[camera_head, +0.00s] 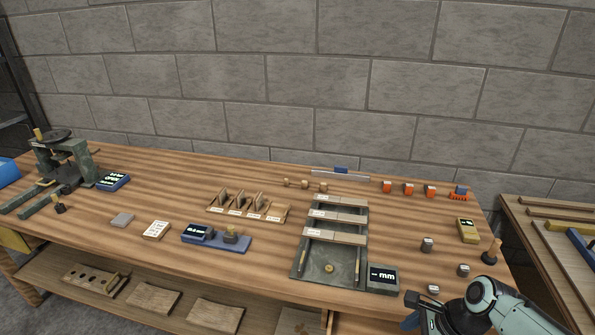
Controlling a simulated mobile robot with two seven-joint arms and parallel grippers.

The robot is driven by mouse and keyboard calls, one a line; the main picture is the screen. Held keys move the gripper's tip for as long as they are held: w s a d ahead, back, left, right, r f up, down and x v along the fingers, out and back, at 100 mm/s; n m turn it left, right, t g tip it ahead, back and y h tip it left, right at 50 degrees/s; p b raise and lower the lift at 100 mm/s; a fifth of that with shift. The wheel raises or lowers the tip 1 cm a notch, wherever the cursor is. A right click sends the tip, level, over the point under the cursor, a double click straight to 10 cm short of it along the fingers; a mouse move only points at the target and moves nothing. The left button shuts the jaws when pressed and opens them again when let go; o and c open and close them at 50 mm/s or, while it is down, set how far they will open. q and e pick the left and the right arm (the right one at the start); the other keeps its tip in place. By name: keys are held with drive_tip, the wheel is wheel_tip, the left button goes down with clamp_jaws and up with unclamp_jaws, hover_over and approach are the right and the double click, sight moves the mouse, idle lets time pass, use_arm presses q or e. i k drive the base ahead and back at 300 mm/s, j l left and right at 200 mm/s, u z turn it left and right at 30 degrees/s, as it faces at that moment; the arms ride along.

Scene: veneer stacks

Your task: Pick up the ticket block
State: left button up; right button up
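A small white block with dark print on its top (156,230) lies flat on the workbench, left of the middle; it looks like the ticket block, though its print is too small to read. My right gripper (411,309) is at the bottom right, by the bench's front edge, far from the white block. Part of it is cut off or hidden, so its opening is unclear. My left gripper is not in view.
A blue tray with a display (216,240) sits right of the white block. A dark tray with veneer strips (304,262), a display box (383,279) and small cubes (463,270) fill the right. A press (62,160) stands left. Bare wood lies behind the white block.

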sight(158, 229)
drive_tip(key=k+j, duration=0.1)
drive_tip(key=j, duration=0.2)
drive_tip(key=k+j, duration=0.15)
drive_tip(key=j, duration=0.2)
drive_tip(key=k+j, duration=0.1)
drive_tip(key=j, duration=0.2)
drive_tip(key=k+j, duration=0.15)
drive_tip(key=j, duration=0.15)
